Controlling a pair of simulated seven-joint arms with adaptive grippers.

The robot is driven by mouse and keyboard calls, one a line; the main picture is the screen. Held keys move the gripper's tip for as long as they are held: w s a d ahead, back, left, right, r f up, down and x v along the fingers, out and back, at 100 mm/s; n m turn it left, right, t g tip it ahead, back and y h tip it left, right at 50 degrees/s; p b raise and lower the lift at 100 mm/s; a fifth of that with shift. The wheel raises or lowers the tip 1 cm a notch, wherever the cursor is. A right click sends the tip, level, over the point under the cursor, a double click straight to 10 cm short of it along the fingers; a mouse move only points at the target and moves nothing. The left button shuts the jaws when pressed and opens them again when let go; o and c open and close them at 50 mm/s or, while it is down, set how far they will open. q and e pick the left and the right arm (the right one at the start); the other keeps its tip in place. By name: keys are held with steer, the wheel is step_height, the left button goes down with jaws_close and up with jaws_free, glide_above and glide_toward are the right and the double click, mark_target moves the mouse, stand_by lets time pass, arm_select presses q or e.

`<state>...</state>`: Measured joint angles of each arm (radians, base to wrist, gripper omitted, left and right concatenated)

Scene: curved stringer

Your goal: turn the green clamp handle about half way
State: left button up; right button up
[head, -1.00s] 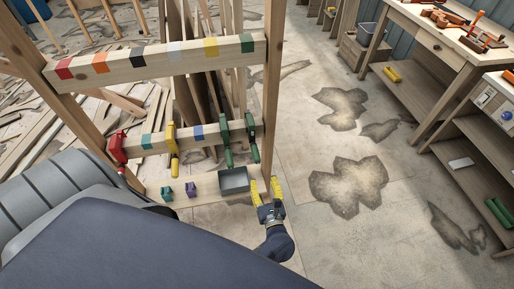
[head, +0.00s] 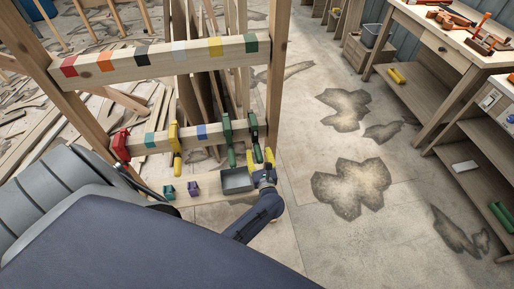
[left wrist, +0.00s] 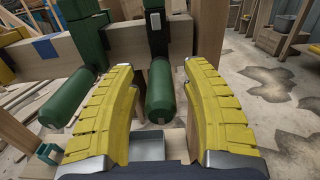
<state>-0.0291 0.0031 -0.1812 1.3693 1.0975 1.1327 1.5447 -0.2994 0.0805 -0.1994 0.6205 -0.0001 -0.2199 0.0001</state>
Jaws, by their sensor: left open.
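Two green clamps sit side by side on the middle beam, the left one (head: 227,130) and the right one (head: 253,124). Their handles hang below the beam. In the left wrist view the right clamp's green handle (left wrist: 160,97) lies between the yellow fingers of my left gripper (left wrist: 160,105), with gaps on both sides. The other green handle (left wrist: 72,98) is outside the left finger. My left gripper (head: 259,157) is open at the right clamp, and its fingers partly hide that handle in the head view.
A red clamp (head: 120,146) and a yellow clamp (head: 174,140) hang further left on the beam. A grey bin (head: 236,180) and small teal and purple clamps stand on the lower shelf. A wooden post (head: 275,80) is close on the right.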

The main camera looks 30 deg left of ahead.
mark_target(255, 141)
arm_select(q)
steer(key=shift+x, duration=1.65)
jaws_close()
